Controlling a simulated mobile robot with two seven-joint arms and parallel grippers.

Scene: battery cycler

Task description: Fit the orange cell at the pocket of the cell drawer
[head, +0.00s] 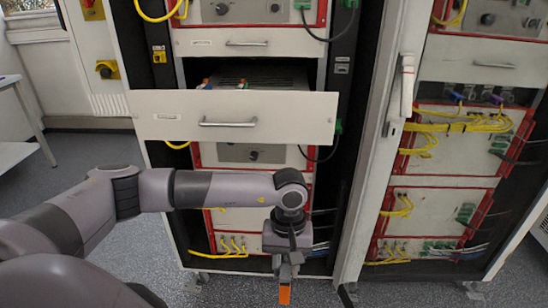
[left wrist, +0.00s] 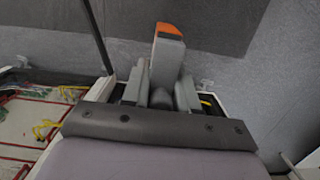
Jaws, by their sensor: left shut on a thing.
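My left gripper (head: 286,272) hangs low in front of the rack, pointing down, and is shut on the orange cell (head: 284,295). The cell's orange end also shows in the left wrist view (left wrist: 169,28), sticking out past the grey fingers of the gripper (left wrist: 166,55). The cell drawer (head: 265,103) is pulled out of the rack, above and to the left of the gripper. Its front panel hides most of its inside, and I cannot make out the pocket. Small coloured tops (head: 206,83) show just behind the panel. My right gripper is not in view.
A closed drawer (head: 245,43) sits above the open one. Yellow cables (head: 232,246) hang low on the rack. An open white door edge (head: 375,150) stands right of the gripper, with another rack (head: 455,150) beyond. Grey floor (head: 90,155) is clear at the left.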

